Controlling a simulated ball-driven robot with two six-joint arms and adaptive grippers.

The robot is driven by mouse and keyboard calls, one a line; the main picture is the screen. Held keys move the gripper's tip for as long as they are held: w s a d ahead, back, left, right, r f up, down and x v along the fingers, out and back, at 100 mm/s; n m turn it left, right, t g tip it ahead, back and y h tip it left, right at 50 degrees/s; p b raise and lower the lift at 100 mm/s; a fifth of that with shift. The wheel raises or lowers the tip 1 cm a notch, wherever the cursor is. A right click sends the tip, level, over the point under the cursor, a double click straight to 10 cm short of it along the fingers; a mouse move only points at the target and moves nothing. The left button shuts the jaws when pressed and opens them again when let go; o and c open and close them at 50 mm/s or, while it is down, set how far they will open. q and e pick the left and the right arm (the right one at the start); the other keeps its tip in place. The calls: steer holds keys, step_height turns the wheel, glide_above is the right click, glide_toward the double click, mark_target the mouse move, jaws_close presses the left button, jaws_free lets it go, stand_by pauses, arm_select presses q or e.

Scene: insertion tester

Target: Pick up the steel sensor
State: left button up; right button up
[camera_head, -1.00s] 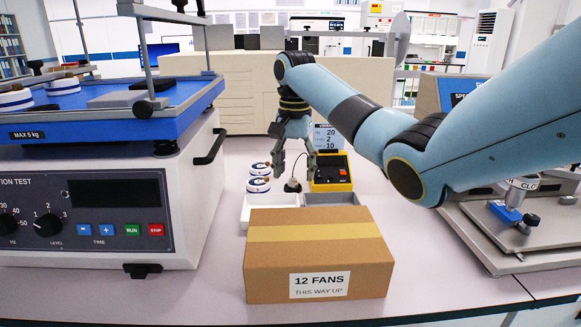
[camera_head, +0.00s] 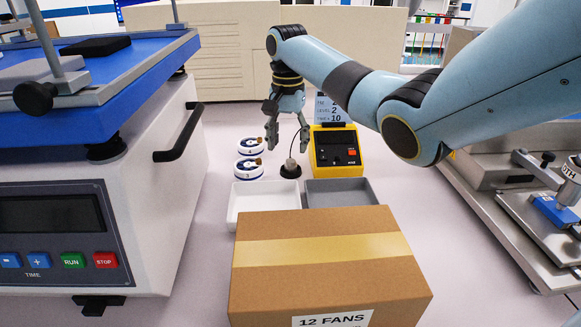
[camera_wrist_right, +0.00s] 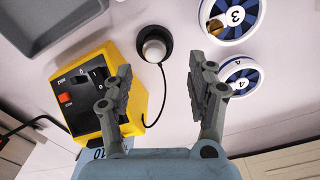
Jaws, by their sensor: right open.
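The steel sensor (camera_head: 290,164) is a small pale metal cylinder standing upright on a black round base (camera_head: 290,172). It also shows in the right wrist view (camera_wrist_right: 153,49), with a thin dark cable running from it. My right gripper (camera_head: 288,143) hangs fingers-down just above and around the sensor's top in the head view. In the wrist view its two fingers (camera_wrist_right: 158,63) are spread, with nothing between them, and the sensor lies just past the tips. I cannot tell whether a finger touches it. My left gripper is not in view.
A yellow meter (camera_head: 337,151) stands close to the right. Two blue-and-white fans (camera_head: 249,170) lie to the left. A white tray (camera_head: 233,208) and a grey tray (camera_head: 372,185) sit in front, behind a cardboard box (camera_head: 330,280). A large tester (camera_head: 160,215) stands at left.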

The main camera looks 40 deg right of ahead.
mark_target(291, 160)
steer(key=f, duration=0.2)
steer(key=s+f, duration=0.1)
steer(key=f, duration=0.1)
steer(key=shift+d, duration=0.1)
steer(key=shift+w+f+b, duration=0.1)
steer(key=shift+f+b, duration=0.2)
steer(key=shift+f, duration=0.1)
jaws_close()
